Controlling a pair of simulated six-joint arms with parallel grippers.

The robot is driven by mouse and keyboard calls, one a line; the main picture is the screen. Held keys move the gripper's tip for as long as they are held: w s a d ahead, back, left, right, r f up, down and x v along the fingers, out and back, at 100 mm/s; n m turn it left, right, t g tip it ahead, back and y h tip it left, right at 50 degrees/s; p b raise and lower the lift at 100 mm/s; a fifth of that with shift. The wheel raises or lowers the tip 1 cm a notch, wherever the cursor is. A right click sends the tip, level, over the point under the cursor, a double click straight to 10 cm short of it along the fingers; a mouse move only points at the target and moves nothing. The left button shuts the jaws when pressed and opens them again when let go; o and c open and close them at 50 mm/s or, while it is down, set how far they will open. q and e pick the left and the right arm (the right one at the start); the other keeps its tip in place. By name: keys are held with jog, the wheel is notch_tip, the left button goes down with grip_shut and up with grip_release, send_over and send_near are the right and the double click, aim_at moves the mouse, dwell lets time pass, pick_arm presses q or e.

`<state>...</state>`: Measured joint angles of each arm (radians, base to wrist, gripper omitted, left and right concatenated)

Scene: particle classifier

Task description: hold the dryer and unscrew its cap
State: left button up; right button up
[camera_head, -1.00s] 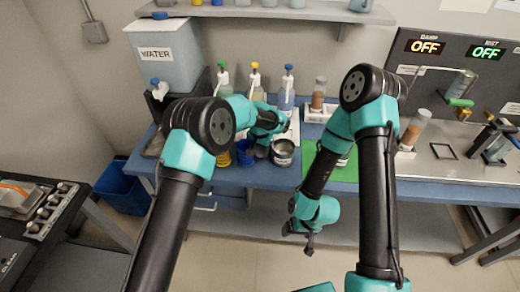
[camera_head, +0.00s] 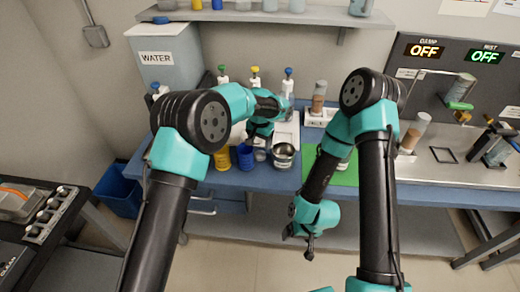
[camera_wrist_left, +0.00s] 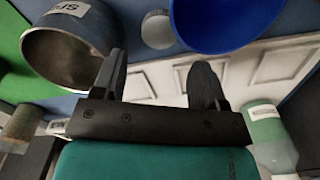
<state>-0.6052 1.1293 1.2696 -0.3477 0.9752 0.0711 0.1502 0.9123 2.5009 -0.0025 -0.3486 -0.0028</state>
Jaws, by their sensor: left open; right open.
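I cannot tell for sure which thing is the dryer. Two clear cylinders with brown contents show in the head view: one (camera_head: 319,97) upright on a white holder at the back of the bench, one (camera_head: 415,132) tilted at the right. My left gripper (camera_wrist_left: 158,82) is open and empty in the left wrist view, above the bench near a labelled metal pot (camera_wrist_left: 70,62) and a blue cup (camera_wrist_left: 222,22). In the head view its fingers are largely hidden by my arm. My right gripper (camera_head: 310,248) is open and hangs low in front of the bench edge, holding nothing.
Several bottles with coloured tops (camera_head: 288,88) stand at the back of the blue bench. A yellow cup (camera_head: 222,159) and the metal pot (camera_head: 284,155) are near its front edge. A green mat (camera_head: 345,176) lies partly behind my right arm. A grey panel (camera_head: 440,68) stands at right.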

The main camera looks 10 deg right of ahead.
aim_at(260, 154)
pick_arm(q)
notch_tip(260, 154, up, 5)
jog(key=shift+r, duration=0.15)
dwell(0.7)
